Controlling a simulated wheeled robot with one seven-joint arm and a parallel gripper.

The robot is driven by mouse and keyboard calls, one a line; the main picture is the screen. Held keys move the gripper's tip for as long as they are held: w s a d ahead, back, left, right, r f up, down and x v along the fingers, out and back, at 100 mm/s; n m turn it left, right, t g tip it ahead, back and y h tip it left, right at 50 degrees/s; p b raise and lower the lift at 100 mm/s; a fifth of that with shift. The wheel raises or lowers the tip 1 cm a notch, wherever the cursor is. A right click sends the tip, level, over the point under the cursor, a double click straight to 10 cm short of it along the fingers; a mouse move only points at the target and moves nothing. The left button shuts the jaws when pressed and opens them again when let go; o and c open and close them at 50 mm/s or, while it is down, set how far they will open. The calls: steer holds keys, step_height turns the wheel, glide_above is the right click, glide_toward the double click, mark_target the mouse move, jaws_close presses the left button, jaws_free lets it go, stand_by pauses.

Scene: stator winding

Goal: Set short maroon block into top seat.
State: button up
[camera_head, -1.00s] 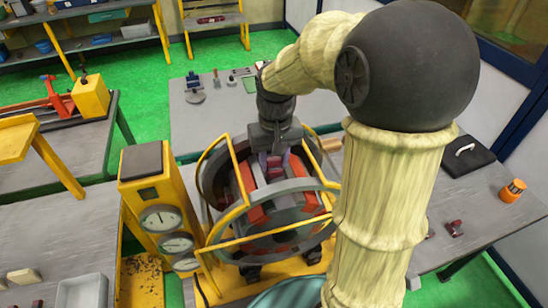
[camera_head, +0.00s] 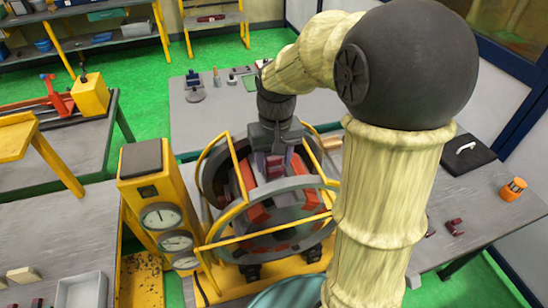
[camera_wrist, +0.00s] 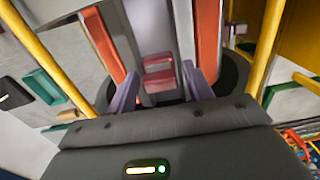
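The short maroon block (camera_wrist: 158,73) shows in the wrist view between my two finger tips, against a grey upright face of the stator. It has two maroon parts, one above the other. My gripper (camera_wrist: 160,75) has its lilac fingers spread, with a narrow gap visible on each side of the block. In the head view my gripper (camera_head: 274,160) points down at the upper part of the ring-shaped stator (camera_head: 288,208), and the maroon block (camera_head: 275,170) shows below it. The fingers partly hide the seat, so how deep the block sits cannot be told.
A yellow frame (camera_head: 240,172) with bars surrounds the stator closely. A yellow gauge stand (camera_head: 150,190) is at its left. More maroon pieces (camera_head: 454,227) and an orange container (camera_head: 513,189) lie on the right table. My arm hides the area right of the stator.

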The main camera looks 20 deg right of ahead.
mark_target(276, 158)
steer(key=shift+o, duration=0.7)
steer(key=shift+r, duration=0.5)
step_height(276, 158, up, 16)
steer(key=b, duration=0.2)
steer(key=shift+d+r, duration=0.2)
steer(key=shift+d, duration=0.05)
stand_by(0.4)
